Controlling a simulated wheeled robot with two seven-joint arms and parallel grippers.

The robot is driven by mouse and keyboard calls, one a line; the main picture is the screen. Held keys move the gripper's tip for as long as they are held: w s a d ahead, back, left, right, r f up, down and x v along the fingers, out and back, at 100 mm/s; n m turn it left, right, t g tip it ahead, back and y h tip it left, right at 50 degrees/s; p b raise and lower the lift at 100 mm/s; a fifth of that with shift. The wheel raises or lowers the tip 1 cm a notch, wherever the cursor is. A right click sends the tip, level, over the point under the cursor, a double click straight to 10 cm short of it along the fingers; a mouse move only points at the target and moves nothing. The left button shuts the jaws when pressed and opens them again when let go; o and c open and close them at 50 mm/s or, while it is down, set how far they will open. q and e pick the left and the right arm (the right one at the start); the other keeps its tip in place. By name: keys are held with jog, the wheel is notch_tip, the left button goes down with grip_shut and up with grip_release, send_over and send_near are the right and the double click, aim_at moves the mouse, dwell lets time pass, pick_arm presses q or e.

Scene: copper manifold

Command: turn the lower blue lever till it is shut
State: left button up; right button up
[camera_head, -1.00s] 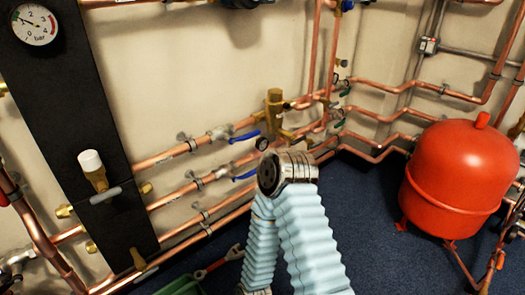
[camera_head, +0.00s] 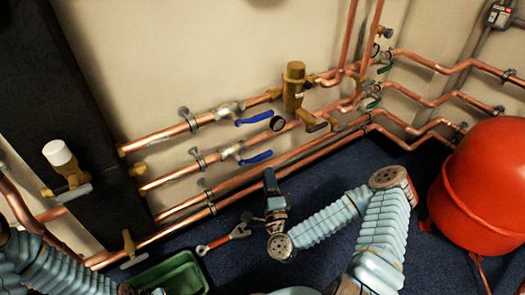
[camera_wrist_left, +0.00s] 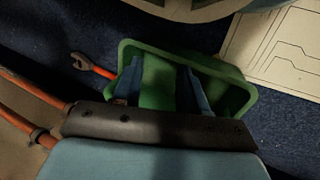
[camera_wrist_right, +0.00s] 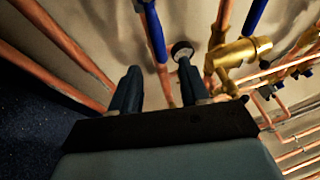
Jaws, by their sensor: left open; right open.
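The lower blue lever (camera_head: 256,158) sticks out to the right from its valve on the middle copper pipe, roughly along the pipe. It also shows in the right wrist view (camera_wrist_right: 154,35), beyond the fingers. The upper blue lever (camera_head: 254,118) sits above it on the top pipe, also roughly along it. My right gripper (camera_head: 268,175) is open and empty, just below the lower lever and apart from it. In the right wrist view its fingers (camera_wrist_right: 160,85) are spread. My left gripper (camera_wrist_left: 160,82) is open and empty above a green crate, away from the levers.
The green crate (camera_head: 180,273) stands on the blue floor beside a red-handled wrench (camera_head: 222,240). A round gauge (camera_head: 277,123) and a brass fitting (camera_head: 293,88) are right of the levers. A red tank (camera_head: 490,180) stands at the right. Bare copper pipe (camera_head: 240,180) runs below the lower lever.

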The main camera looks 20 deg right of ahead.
aim_at(257, 159)
jog(key=x, duration=1.1)
jog(key=shift+a+f, duration=0.1)
grip_shut()
